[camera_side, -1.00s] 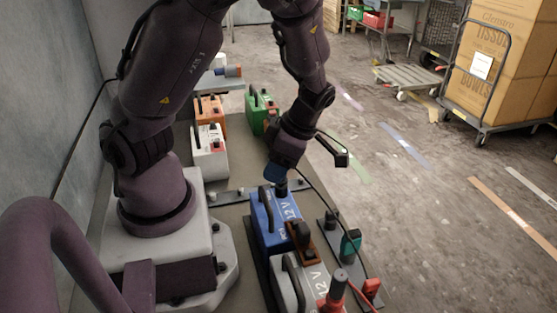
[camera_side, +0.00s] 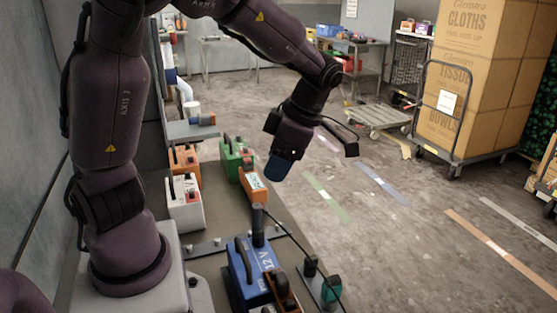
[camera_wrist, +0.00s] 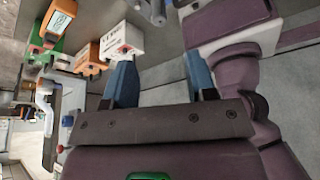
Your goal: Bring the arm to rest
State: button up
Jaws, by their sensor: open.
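My gripper (camera_side: 278,170) hangs in the air above and behind the blue 12 V battery (camera_side: 252,268) in the side view. In the wrist view its two blue fingers (camera_wrist: 160,80) stand wide apart with nothing between them. A black upright plug (camera_side: 258,226) with a cable stands at the battery's far end, apart from the gripper. My arm reaches up from its base and bends over to the right, its elbow out of frame at the top.
Behind the battery stand a white box (camera_side: 184,202), an orange box (camera_side: 184,160), a green box (camera_side: 236,160) and an orange meter (camera_side: 253,187). A small teal-and-black holder (camera_side: 331,290) is at the bench's right edge. Open floor and a loaded cart (camera_side: 455,150) lie right.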

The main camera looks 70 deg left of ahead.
jog(key=s+d+f+m+t+h, duration=0.25)
jog(key=d+m, duration=0.25)
jog(key=m, duration=1.7)
jog(key=s+r+m+t, duration=0.5)
jog(key=r+m+t, duration=0.2)
jog(key=r, duration=0.3)
jog(key=shift+a+r+m, duration=0.2)
jog(key=shift+r+m, duration=0.15)
jog(key=shift+m, duration=0.45)
jog(key=shift+y, duration=0.25)
